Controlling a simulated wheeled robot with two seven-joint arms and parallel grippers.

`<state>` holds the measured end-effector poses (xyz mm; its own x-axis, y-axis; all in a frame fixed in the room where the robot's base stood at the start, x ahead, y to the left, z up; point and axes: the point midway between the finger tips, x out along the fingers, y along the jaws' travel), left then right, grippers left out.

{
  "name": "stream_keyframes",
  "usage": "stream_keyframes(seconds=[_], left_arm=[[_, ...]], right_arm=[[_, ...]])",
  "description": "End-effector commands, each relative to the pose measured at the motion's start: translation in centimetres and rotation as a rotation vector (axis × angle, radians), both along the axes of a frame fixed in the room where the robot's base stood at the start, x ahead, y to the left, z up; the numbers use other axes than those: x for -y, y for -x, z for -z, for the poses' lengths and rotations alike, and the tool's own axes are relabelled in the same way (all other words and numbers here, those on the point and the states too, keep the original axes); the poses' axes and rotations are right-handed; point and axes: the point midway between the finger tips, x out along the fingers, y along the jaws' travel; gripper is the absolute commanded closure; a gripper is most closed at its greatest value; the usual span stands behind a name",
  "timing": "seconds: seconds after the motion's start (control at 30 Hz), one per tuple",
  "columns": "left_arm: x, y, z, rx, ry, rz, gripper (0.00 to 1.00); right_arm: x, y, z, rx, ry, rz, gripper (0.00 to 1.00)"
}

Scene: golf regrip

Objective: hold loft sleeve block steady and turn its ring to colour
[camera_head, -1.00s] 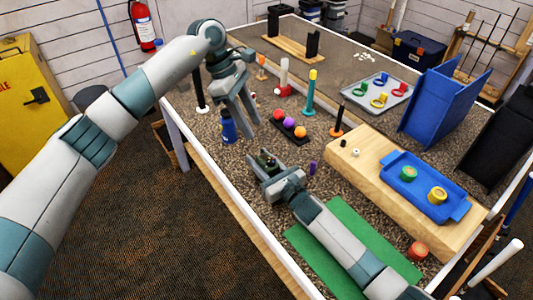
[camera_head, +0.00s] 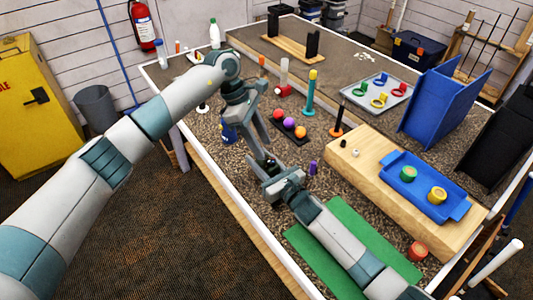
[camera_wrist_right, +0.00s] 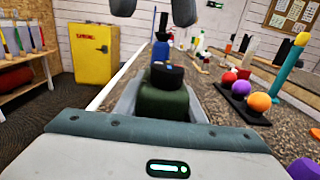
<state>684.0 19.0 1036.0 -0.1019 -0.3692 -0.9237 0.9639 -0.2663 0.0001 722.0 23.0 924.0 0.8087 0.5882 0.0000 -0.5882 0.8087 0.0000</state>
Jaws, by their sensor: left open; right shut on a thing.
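The loft sleeve block (camera_wrist_right: 165,103) is dark green with a black ring (camera_wrist_right: 166,76) on top. Small coloured marks show on the ring, too small to read surely. My right gripper (camera_head: 268,168) is shut on the block and holds it upright above the table; in the head view the block is small and partly hidden. My left gripper (camera_head: 264,146) is open, fingers pointing down, just above the block. Its two fingertips (camera_wrist_right: 152,10) show at the top of the right wrist view, apart from the ring.
A dark tray of coloured balls (camera_head: 288,128) stands close beyond the grippers. A blue bottle (camera_head: 228,131) is behind my left gripper. A purple piece (camera_head: 313,167) stands right of the block. A wooden board with a blue tray (camera_head: 400,166) lies to the right.

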Motion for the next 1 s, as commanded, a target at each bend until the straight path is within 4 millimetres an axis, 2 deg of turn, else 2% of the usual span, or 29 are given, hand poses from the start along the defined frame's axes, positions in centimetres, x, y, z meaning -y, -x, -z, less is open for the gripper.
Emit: stream_keyframes(seconds=[0.1, 0.3, 0.7, 0.73, 0.9, 1.0], left_arm=[[0.7, 0.3, 1.8, -0.002, -0.001, 0.000, 0.59], [1.5, 0.4, 3.6, 0.000, 0.000, 0.000, 0.59], [1.7, 0.5, 4.2, 0.000, 0.000, 0.000, 0.59], [1.7, 0.5, 4.2, 0.000, 0.000, 0.000, 0.62], [1.7, 0.5, 4.2, 0.000, 0.000, 0.000, 1.00], [1.7, 0.5, 4.2, 0.000, 0.000, 0.000, 1.00]], right_arm=[[0.0, 0.0, 0.1, -0.001, 0.001, 0.001, 0.91], [0.0, 0.0, 0.1, -0.001, 0.001, 0.001, 0.91], [0.0, 0.0, 0.1, -0.001, 0.001, 0.001, 0.91], [0.0, 0.0, 0.1, -0.001, 0.001, 0.001, 0.91], [0.0, 0.0, 0.1, -0.001, 0.001, 0.001, 0.91], [0.0, 0.0, 0.1, -0.001, 0.001, 0.001, 0.91]])
